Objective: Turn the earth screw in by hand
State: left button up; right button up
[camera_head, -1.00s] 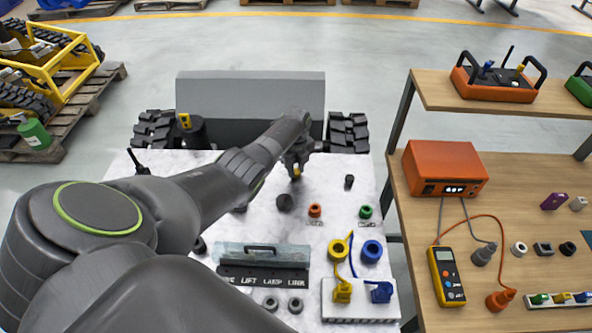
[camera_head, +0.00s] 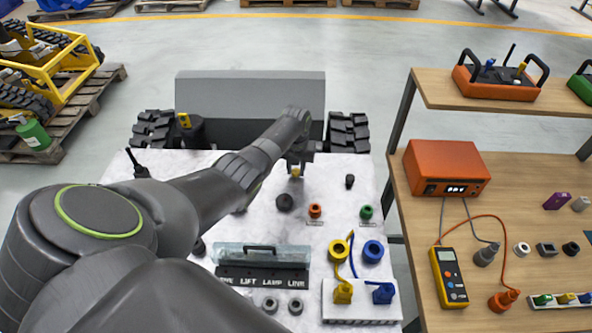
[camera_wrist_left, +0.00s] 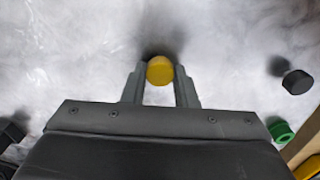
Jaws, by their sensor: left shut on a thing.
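The earth screw shows as a round yellow head (camera_head: 295,171) on the marbled white top of the carrier (camera_head: 325,185), near its far edge. My right gripper is not in view.
Black knobs (camera_head: 350,181) (camera_head: 284,202), an orange ring (camera_head: 315,211) and a green one (camera_head: 366,212) stand close by. A clear cover (camera_head: 262,256) and a white block with yellow and blue plugs (camera_head: 360,312) lie nearer. A wooden bench (camera_head: 500,220) stands at right.

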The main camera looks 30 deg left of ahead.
pick_arm(q)
jog(key=o, duration=0.8)
jog(key=shift+r+n+p, duration=0.1)
jog(key=shift+n+p, duration=0.25)
jog(key=shift+n, duration=0.75)
jog(key=n, duration=0.4)
jog(key=shift+p, duration=0.35)
jog(key=n, duration=0.3)
jog(key=shift+n, duration=0.4)
jog(key=n+p, duration=0.1)
jog(key=n, duration=0.2)
jog(key=shift+n, duration=0.4)
jog(key=n, duration=0.7)
jog(key=shift+p, duration=0.4)
jog(key=n, duration=0.8)
jog(key=shift+p, duration=0.3)
